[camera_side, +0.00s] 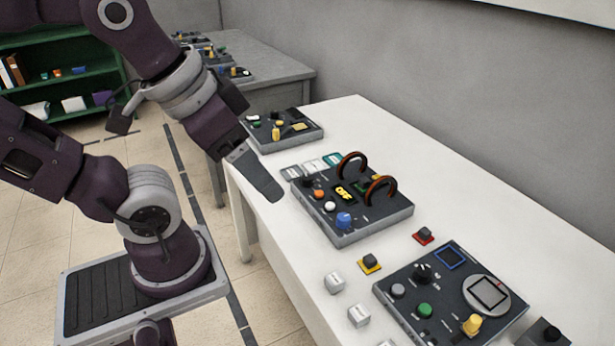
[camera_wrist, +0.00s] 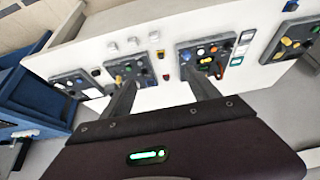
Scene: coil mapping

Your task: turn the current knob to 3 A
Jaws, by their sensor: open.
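The coil box (camera_side: 352,222) is a dark console on the white table, with two copper-brown coil loops (camera_side: 381,190) standing on it. Its small display shows yellow text that seems to read OFF. A blue knob (camera_side: 344,220), a white knob (camera_side: 330,207), an orange knob (camera_side: 319,194) and a dark knob sit along its near side; I cannot read which one is for current. My gripper (camera_side: 264,184) is open and empty above the table's near edge, left of the coil box and apart from it. In the wrist view the coil box (camera_wrist: 207,57) lies beyond my fingertips (camera_wrist: 162,80).
Another console (camera_side: 448,300) with a round-framed screen stands at front right; one more (camera_side: 282,130) stands behind. White cubes (camera_side: 334,282), a yellow-based button (camera_side: 370,262) and a red-based button (camera_side: 424,235) lie between. Flat cards (camera_side: 312,166) lie behind the coil box. A grey wall borders the table.

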